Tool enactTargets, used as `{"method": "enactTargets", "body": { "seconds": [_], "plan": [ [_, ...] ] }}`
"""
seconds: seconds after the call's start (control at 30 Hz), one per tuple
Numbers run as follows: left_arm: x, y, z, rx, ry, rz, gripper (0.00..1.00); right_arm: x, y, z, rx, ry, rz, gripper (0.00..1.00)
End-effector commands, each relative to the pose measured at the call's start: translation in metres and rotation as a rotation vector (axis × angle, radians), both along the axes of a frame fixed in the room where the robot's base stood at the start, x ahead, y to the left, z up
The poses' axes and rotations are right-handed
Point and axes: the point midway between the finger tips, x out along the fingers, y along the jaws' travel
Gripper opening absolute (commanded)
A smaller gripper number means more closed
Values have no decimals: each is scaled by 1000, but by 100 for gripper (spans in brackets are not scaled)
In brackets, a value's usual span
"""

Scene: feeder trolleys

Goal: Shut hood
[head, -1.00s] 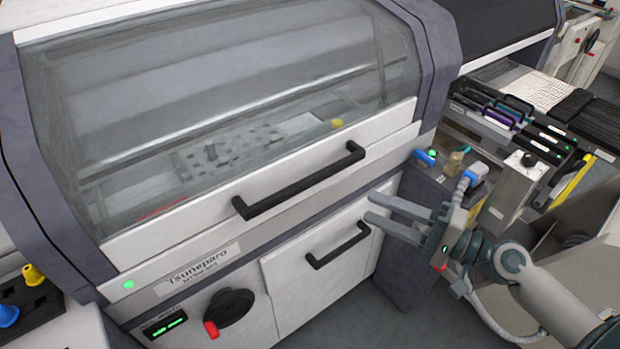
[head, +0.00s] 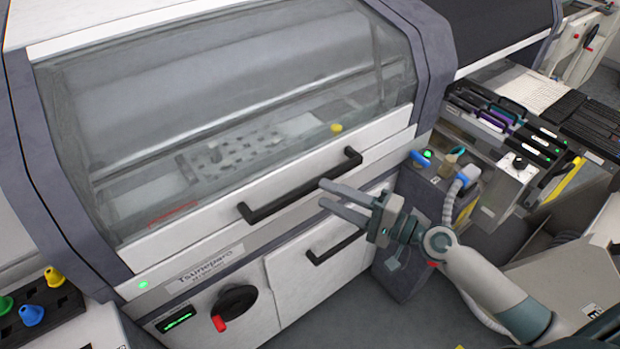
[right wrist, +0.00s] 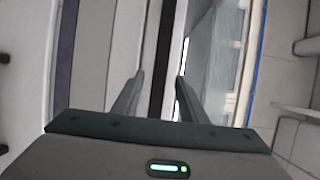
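The hood (head: 120,252) is the machine's clear-windowed cover with a white lower rail, in the head view. It lies down over the machine's front; I cannot tell whether it is fully closed. Its black bar handle (head: 300,187) runs along the white rail. My right gripper (head: 321,193) is open and empty, its fingers pointing at the handle from the right. In the right wrist view a dark bar, apparently the handle (right wrist: 160,60), runs between the open fingers (right wrist: 158,82). Contact is not visible. My left gripper is out of view.
A lower door with a black handle (head: 336,249) sits below the hood. A dark rotary switch with a red grip (head: 235,302) is at lower front. Feeder slots (head: 510,130) lie farther right.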

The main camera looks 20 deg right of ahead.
Motion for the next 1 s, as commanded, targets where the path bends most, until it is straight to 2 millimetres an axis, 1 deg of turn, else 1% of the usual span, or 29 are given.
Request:
{"method": "enactTargets", "body": {
  "seconds": [0.03,0.1,0.33,0.5,0.8,0.97,1.0],
  "plan": [
    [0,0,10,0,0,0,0,8,6,6,1,-1,-1,39],
    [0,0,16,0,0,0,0,17,14,6,3,-2,-1,39],
    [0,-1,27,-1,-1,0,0,37,33,3,1,-1,-1,39],
    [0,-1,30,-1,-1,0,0,43,39,0,-1,-1,0,39],
    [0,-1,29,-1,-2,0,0,43,39,0,-1,0,0,39],
    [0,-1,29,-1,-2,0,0,43,39,0,-1,0,0,1],
    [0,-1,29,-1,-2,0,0,43,39,0,-1,0,0,0]
  ]
}}
